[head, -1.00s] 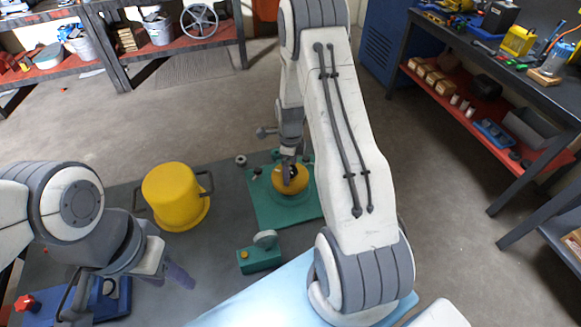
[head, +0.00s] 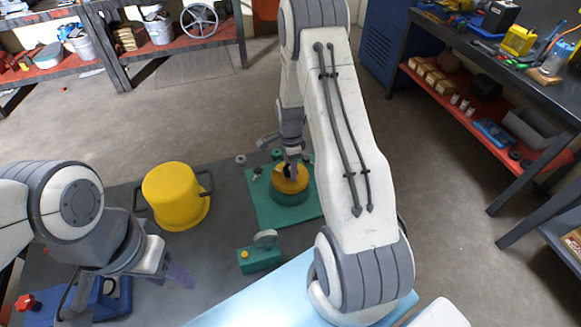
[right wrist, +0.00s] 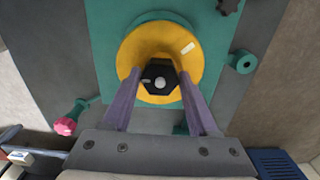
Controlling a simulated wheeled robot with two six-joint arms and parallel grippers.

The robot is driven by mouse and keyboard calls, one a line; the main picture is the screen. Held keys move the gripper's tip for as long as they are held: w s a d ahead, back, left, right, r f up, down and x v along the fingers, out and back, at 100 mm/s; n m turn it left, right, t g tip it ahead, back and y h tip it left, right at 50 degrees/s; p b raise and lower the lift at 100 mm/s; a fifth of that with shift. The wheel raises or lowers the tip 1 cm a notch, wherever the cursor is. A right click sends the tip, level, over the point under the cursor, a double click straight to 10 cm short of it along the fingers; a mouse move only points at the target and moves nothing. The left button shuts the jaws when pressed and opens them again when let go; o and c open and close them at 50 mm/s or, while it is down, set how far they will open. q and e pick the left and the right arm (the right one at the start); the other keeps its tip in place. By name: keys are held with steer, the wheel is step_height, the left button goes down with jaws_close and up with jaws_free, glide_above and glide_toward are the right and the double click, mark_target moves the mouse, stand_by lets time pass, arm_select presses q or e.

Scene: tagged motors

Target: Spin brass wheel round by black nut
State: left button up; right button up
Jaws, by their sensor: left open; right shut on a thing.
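The brass wheel (head: 296,183) is a yellow-gold disc on a round green mount (head: 291,198) on a green plate. In the right wrist view the wheel (right wrist: 165,45) has a pale mark at its upper right, and the black nut (right wrist: 159,87) sits at its hub. My right gripper (head: 290,168) points down over the wheel; its purple fingers (right wrist: 159,76) are closed on opposite sides of the nut. In the head view the fingers largely hide the nut. My left gripper (head: 170,270) is open and empty at the lower left, away from the wheel.
A yellow bucket (head: 173,195) stands left of the green plate (head: 262,208). A small green block (head: 259,258) with a grey disc is in front. A blue device (head: 112,298) with a red knob (head: 25,302) lies near my left gripper. Shelves stand behind and right.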

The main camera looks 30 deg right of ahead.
steer(key=m, duration=0.6)
steer(key=shift+m, duration=0.4)
steer(key=m, duration=0.4)
steer(key=shift+m, duration=0.3)
steer(key=m, duration=0.3)
